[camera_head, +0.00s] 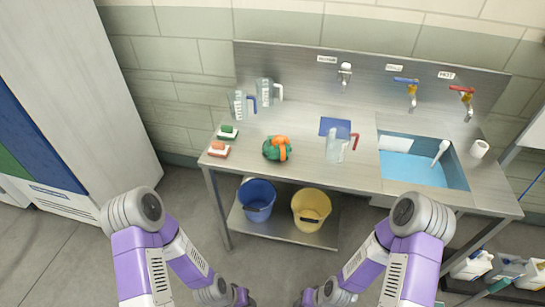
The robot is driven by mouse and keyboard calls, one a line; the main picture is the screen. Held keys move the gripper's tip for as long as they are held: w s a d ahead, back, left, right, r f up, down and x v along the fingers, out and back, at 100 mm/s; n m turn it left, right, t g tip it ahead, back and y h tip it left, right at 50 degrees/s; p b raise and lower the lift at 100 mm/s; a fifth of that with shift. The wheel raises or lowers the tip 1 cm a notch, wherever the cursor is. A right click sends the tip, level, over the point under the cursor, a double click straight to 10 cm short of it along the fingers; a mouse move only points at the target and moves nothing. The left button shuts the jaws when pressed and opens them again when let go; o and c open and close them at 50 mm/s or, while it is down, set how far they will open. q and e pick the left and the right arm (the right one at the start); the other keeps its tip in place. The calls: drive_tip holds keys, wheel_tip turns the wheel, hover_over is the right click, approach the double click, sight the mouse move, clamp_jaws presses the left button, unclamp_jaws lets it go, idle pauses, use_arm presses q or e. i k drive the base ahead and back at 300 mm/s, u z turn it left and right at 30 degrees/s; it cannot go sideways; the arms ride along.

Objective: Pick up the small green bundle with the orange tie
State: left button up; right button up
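The small green bundle with the orange tie (271,151) sits on the steel worktop (300,180), left of its middle and near the front edge. The orange tie (283,146) stands up over its right side. My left gripper (243,297) and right gripper (306,299) are low at the bottom edge of the view, in front of and below the worktop. Both are apart from the bundle. Their fingers are mostly cut off by the frame, so I cannot tell open from shut.
Sponges (218,149) lie left of the bundle. Measuring jugs (238,104) stand behind it, and a red-handled jug (336,144) to its right. A sink (412,168) is at the right. Blue (257,198) and yellow (311,207) buckets stand on the lower shelf.

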sight(276, 145)
drive_tip(key=u, duration=0.65)
drive_tip(key=i, duration=0.4)
